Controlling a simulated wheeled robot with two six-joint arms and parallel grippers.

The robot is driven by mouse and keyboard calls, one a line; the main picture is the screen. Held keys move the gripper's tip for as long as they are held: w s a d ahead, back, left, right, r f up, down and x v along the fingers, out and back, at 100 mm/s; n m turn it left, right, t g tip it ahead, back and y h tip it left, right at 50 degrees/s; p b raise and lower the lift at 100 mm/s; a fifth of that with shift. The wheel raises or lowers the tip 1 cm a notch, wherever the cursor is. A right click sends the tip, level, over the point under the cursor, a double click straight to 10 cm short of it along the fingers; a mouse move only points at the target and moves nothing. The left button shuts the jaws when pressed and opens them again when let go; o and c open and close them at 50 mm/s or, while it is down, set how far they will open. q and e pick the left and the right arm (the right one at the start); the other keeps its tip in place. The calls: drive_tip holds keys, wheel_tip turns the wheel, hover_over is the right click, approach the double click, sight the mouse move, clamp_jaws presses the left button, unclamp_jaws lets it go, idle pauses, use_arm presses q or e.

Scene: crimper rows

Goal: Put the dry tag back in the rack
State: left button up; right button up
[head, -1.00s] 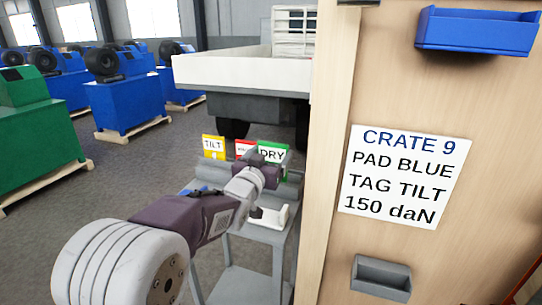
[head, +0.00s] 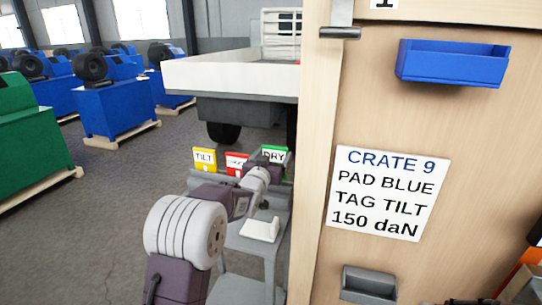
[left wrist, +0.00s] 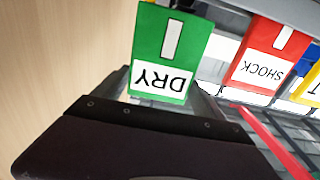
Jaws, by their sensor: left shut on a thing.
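The dry tag (head: 275,155) is a green card with a white DRY label. My left gripper (head: 265,174) is shut on it at the rack's right end. In the left wrist view the dry tag (left wrist: 172,50) stands between the two fingers, its label upside down. The grey rack (left wrist: 236,95) holds the red SHOCK tag (left wrist: 264,58) and a yellow tag (left wrist: 309,88) beside it. In the head view these are the red tag (head: 237,163) and the yellow TILT tag (head: 204,160). I cannot tell whether the dry tag's lower end touches the rack.
The rack stands on a grey cart (head: 245,245) with a white block (head: 262,229) on it. A wooden panel (head: 345,110) with a CRATE 9 sign (head: 387,193) rises close on the right. A blue bin (head: 452,65) and a grey bin (head: 369,285) hang there.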

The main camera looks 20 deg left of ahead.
use_arm(q)
drive_tip(key=shift+f+b, duration=1.4)
drive_tip(key=shift+f, duration=0.65)
drive_tip(key=shift+f+b, duration=0.35)
drive_tip(key=shift+b, duration=0.05)
drive_tip(key=o, duration=1.7)
drive_tip(key=shift+s, duration=0.1)
